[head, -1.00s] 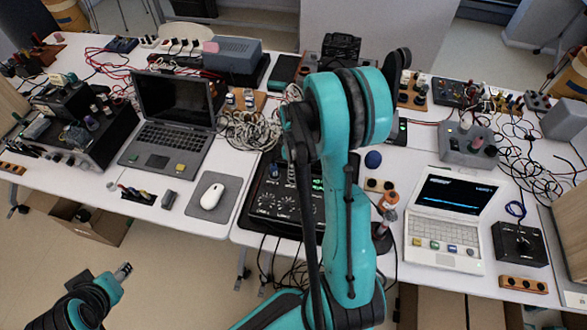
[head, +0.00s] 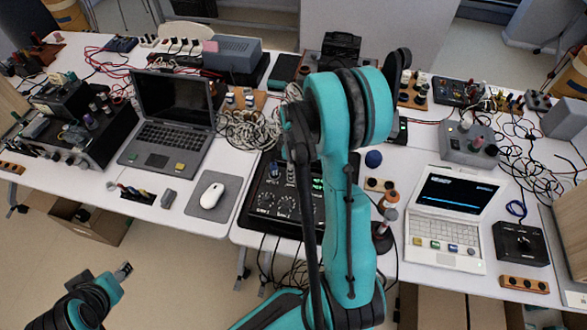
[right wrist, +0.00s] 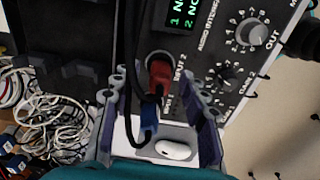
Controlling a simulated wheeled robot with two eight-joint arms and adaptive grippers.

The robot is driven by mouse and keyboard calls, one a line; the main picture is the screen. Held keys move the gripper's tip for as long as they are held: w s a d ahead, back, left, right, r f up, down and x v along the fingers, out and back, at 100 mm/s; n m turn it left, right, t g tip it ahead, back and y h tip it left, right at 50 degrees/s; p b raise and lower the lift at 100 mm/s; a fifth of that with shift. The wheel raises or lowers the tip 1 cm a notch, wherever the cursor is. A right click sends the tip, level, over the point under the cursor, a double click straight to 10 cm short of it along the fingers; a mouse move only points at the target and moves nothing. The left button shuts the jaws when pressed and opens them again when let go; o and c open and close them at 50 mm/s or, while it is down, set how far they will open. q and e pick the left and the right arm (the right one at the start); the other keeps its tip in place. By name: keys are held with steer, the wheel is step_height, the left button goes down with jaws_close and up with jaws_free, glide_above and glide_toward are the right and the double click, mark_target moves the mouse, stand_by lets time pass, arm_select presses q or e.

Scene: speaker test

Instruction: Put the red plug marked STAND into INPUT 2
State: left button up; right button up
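In the right wrist view, a red plug (right wrist: 158,78) sits at a socket of the black audio interface (right wrist: 205,62), beside lettering ending in "2". A black cable and a blue part (right wrist: 148,122) hang below it. I cannot read STAND on it or tell whether it is fully seated. My right gripper (right wrist: 157,105) is open; its fingers stand on either side of the plug with gaps. In the head view the audio interface (head: 258,205) is partly covered by my right arm, which hides the right gripper. My left gripper (head: 123,271) hangs off the table's front; its opening is unclear.
A white mouse (head: 212,196) on a grey pad and a dark laptop (head: 170,115) are left of the interface. A tangle of white cables (head: 248,130) lies behind. A microphone (head: 388,215) and a white laptop (head: 447,215) stand to the right.

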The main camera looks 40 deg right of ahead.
steer(key=shift+r, duration=0.1)
step_height(320, 180, up, 12)
stand_by(0.5)
steer(key=s+a+r+m+t+b, duration=0.1)
steer(key=s+a+r+m+t, duration=0.1)
steer(key=a, duration=0.7)
steer(key=s+a+r+m+t+b, duration=0.1)
steer(key=s+a+m+t, duration=0.4)
steer(key=a, duration=0.5)
steer(key=shift+s+r+m, duration=0.4)
steer(key=shift+s+r, duration=0.25)
steer(key=shift+r, duration=0.2)
steer(key=shift+d, duration=0.1)
